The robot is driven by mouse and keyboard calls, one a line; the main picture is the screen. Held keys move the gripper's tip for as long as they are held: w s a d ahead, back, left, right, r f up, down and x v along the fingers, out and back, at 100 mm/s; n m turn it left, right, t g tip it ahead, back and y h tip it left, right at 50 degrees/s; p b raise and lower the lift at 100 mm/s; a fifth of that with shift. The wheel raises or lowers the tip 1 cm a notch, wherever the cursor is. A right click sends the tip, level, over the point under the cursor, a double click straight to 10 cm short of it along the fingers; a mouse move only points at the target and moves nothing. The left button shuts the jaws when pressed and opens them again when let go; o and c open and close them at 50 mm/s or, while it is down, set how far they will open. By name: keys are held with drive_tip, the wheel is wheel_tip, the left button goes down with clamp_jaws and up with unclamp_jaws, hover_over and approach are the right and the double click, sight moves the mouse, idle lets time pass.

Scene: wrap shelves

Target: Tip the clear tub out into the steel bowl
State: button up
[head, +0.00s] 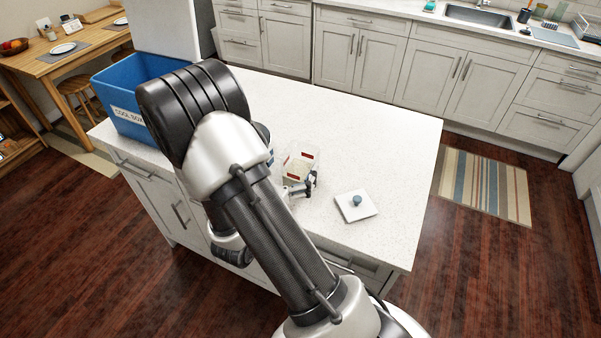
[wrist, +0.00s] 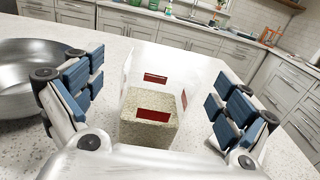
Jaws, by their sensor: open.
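The clear tub (wrist: 150,101) stands upright on the white island top, with red labels on its sides and a pale grainy filling. It also shows in the head view (head: 301,160), partly behind my gripper (head: 300,187). In the wrist view my gripper (wrist: 150,105) is open, one finger on each side of the tub, with gaps between the pads and its walls. The steel bowl (wrist: 28,72) stands to the left in the wrist view, cut off by the frame edge and partly behind the left finger. In the head view my arm hides most or all of it.
A white square lid (head: 352,207) with a blue knob lies on the island (head: 385,150) right of the tub. A blue cool box (head: 115,82) stands at the island's left end. The island's back right is clear.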

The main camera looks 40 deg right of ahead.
sight(307, 145)
drive_tip(key=x, duration=0.2)
drive_tip(key=b+x, duration=0.1)
drive_tip(key=x, duration=0.1)
drive_tip(key=shift+s+d+f, duration=0.1)
drive_tip(key=shift+s+f, duration=0.15)
drive_tip(key=shift+w+d, duration=0.2)
drive_tip(key=shift+d, duration=0.1)
drive_tip(key=shift+r, duration=0.1)
drive_tip(key=shift+c, duration=0.6)
drive_tip(key=c, duration=2)
